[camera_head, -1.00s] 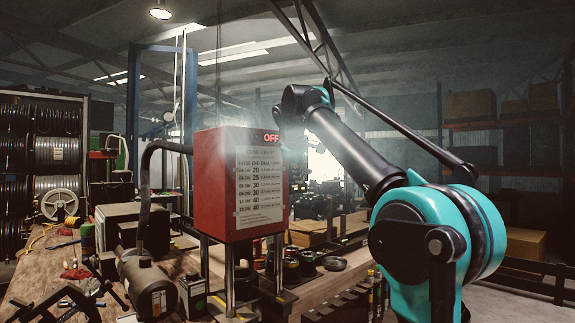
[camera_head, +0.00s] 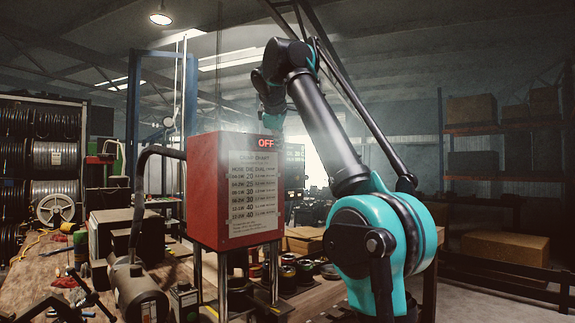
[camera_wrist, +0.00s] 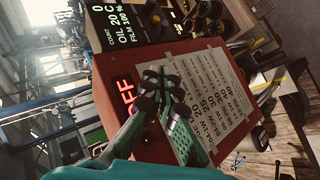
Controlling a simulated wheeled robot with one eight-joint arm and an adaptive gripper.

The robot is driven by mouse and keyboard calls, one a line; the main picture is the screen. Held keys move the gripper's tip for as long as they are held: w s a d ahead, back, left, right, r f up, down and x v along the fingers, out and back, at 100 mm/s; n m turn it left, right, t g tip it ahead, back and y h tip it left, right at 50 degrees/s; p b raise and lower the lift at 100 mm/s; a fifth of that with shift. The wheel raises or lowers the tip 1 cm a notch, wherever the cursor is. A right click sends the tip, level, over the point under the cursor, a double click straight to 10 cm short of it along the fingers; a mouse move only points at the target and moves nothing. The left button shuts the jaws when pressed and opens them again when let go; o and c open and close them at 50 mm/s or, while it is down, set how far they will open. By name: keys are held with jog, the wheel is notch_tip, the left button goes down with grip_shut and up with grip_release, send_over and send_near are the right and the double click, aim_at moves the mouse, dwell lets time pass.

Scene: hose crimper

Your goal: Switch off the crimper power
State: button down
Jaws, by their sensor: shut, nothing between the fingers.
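A red lit OFF sign (camera_head: 266,143) shows at the top of that face. In the wrist view the OFF sign (camera_wrist: 127,95) is partly covered by my gripper (camera_wrist: 162,82). My gripper is shut and empty, with its fingers in front of the chart (camera_wrist: 205,85). I cannot tell whether they touch the box. In the head view my wrist is above the box's right top corner; the fingers are not clearly visible. No power switch can be made out.
A dark display with green and white text (camera_wrist: 125,18) sits beside the box. The wooden bench (camera_head: 40,265) holds a grey motor-like cylinder (camera_head: 138,290), a black curved hose (camera_head: 140,180) and several dark round dies (camera_head: 290,270). Spools (camera_head: 55,160) stand at the far left.

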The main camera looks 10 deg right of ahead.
send_near(293, 176)
jog(key=w+a, duration=0.1)
jog(key=w+f, duration=0.1)
jog(key=w, duration=0.1)
jog(key=w+a, duration=0.1)
jog(key=shift+w+a+f, duration=0.15)
jog(key=shift+a+f, duration=0.1)
jog(key=shift+a, duration=0.1)
jog(key=shift+w+d+f, duration=0.15)
jog(key=shift+d+f, duration=0.15)
jog(key=shift+d, duration=0.2)
jog(key=shift+w+d+f, duration=0.15)
jog(key=shift+d+f, duration=0.15)
jog(key=shift+d, duration=0.2)
jog(key=shift+w+d+f, duration=0.3)
jog(key=shift+d+f, duration=0.1)
jog(key=shift+d, duration=0.1)
jog(key=shift+s+d+f+m+t+y, duration=0.15)
jog(key=shift+s+f+m+t+y, duration=0.2)
jog(key=shift+t, duration=0.45)
jog(key=shift+d+f+t, duration=0.1)
jog(key=shift+f+t, duration=0.1)
jog(key=shift+t, duration=0.1)
jog(key=shift+s+d+f+m+t+y, duration=0.15)
jog(key=shift+f+m+t+y, duration=0.2)
jog(key=shift+f+m+t, duration=0.55)
jog(key=shift+r, duration=0.3)
